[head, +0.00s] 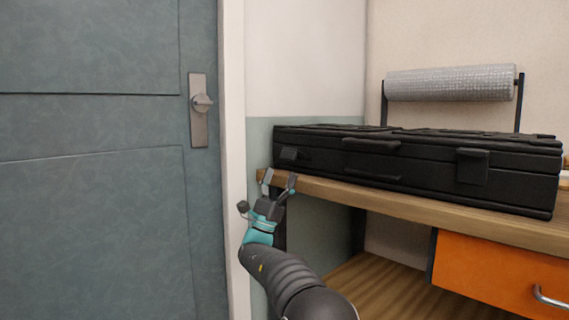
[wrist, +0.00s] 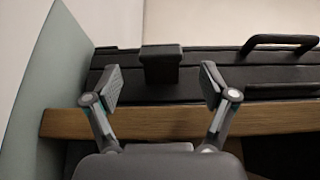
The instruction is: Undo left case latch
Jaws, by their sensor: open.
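A black hard case (head: 420,165) lies flat on the wooden worktop, its long front side facing me. Its left latch (head: 290,154) is on the front near the left end; it also shows in the wrist view (wrist: 160,62), between and beyond my fingertips. The right latch (head: 472,166) sits farther right, with a carry handle (head: 371,144) between them. My gripper (head: 279,180) is open and empty, just in front of the worktop's left end and below the left latch. In the wrist view the fingers (wrist: 160,84) stand either side of the latch, apparently apart from it.
The worktop edge (head: 400,203) runs close under the fingers. A wall panel (wrist: 48,75) closes in on the left. An orange drawer (head: 490,275) is below right, a roll (head: 450,82) behind the case, and a closed door (head: 100,180) at left.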

